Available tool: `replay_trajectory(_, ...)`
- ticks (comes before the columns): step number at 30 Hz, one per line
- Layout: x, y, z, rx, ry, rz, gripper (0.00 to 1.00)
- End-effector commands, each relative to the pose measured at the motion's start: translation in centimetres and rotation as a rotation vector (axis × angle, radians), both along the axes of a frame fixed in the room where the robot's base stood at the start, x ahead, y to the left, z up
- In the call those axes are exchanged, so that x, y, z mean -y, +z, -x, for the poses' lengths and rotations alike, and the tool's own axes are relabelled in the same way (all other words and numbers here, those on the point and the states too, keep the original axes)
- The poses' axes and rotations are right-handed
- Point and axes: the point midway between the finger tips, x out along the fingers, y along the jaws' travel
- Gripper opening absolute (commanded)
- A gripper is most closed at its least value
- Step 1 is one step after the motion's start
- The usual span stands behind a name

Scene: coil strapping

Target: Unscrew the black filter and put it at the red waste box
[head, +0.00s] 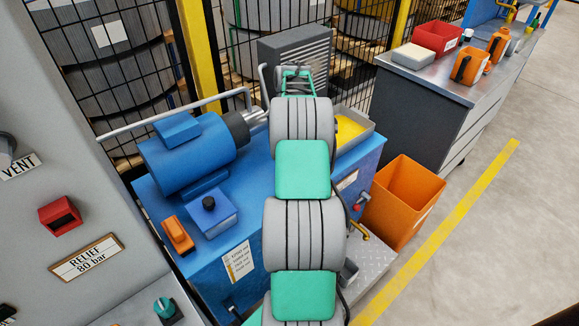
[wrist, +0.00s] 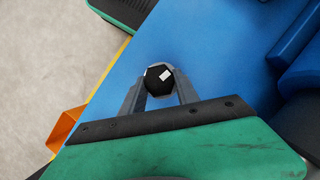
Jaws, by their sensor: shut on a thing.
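The black filter (wrist: 159,79), a dark hexagonal cap with a small white mark on top, shows in the wrist view over the blue top of the power unit. My gripper (wrist: 160,84) is shut on it, one grey finger on each side. I cannot tell whether the filter is still seated in the unit. In the head view my grey and green arm hides the fingers and the filter. A red box (head: 437,38), open at the top, stands on the grey bench at the upper right.
The blue unit (head: 250,238) carries a blue motor (head: 187,152) and a blue block with a black knob (head: 209,203). An orange bin (head: 405,198) stands on the floor to its right. Orange containers (head: 469,65) share the bench (head: 424,85). Floor beyond the yellow line is clear.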

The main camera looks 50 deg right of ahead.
Motion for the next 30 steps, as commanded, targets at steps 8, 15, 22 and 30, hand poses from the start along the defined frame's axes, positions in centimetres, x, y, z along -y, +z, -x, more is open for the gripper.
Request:
replay_trajectory(8,-0.09,-0.16,0.07,-0.002,0.004,-0.003,0.00)
replay_trajectory(15,-0.04,-0.69,-0.03,-0.001,0.024,-0.001,0.00)
replay_trajectory(22,-0.02,-0.67,-0.07,-0.001,0.059,-0.002,0.00)
replay_trajectory(30,-0.05,-0.68,-0.05,0.000,0.099,-0.001,0.00)
